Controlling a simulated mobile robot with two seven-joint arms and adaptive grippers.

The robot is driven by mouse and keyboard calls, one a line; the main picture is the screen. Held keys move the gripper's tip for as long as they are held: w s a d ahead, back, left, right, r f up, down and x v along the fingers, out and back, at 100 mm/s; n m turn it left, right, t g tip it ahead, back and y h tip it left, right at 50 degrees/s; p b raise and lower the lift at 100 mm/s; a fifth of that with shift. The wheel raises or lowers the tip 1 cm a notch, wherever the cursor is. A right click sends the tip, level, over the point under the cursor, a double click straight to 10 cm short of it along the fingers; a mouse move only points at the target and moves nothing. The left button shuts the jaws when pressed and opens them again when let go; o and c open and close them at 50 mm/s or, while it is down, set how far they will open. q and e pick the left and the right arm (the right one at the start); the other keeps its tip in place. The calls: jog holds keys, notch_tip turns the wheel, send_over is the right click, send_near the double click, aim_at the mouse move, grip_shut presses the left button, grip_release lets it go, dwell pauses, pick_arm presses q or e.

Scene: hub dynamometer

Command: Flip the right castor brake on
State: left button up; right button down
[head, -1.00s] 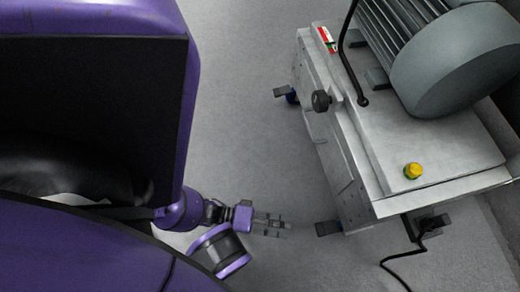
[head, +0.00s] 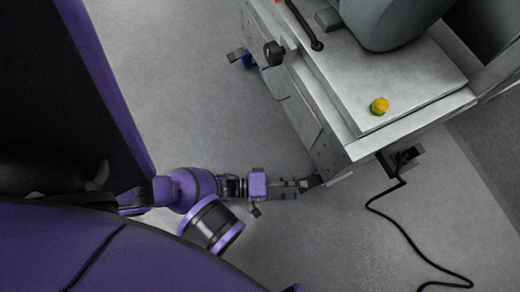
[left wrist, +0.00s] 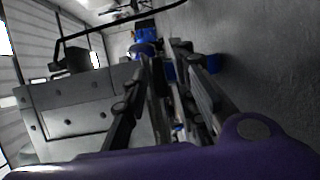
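The hub dynamometer stands on a pale wheeled cabinet (head: 305,100). The right castor's dark brake pedal (head: 314,181) juts out at the cabinet's lower near corner in the head view. My left gripper (head: 303,186) is low beside this pedal, its fingertips at or very near it and partly covering it. Whether they touch cannot be told. In the left wrist view its two dark fingers (left wrist: 168,62) show a gap between them, with blue castor parts (left wrist: 143,49) beyond. Whether the pedal is up or down is not clear. My right gripper is not in view.
Another castor pedal (head: 237,55) juts out at the cabinet's far left corner. A black knob (head: 274,53) sticks out from the cabinet front. A yellow button (head: 379,105) sits on top. A black cable (head: 400,210) trails over the floor at right. The floor left of the cabinet is clear.

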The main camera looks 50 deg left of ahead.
pick_arm(q)
grip_shut()
jog(key=shift+f, duration=0.1)
jog(key=shift+f, duration=0.45)
jog(key=shift+t+h, duration=0.4)
dwell(0.3)
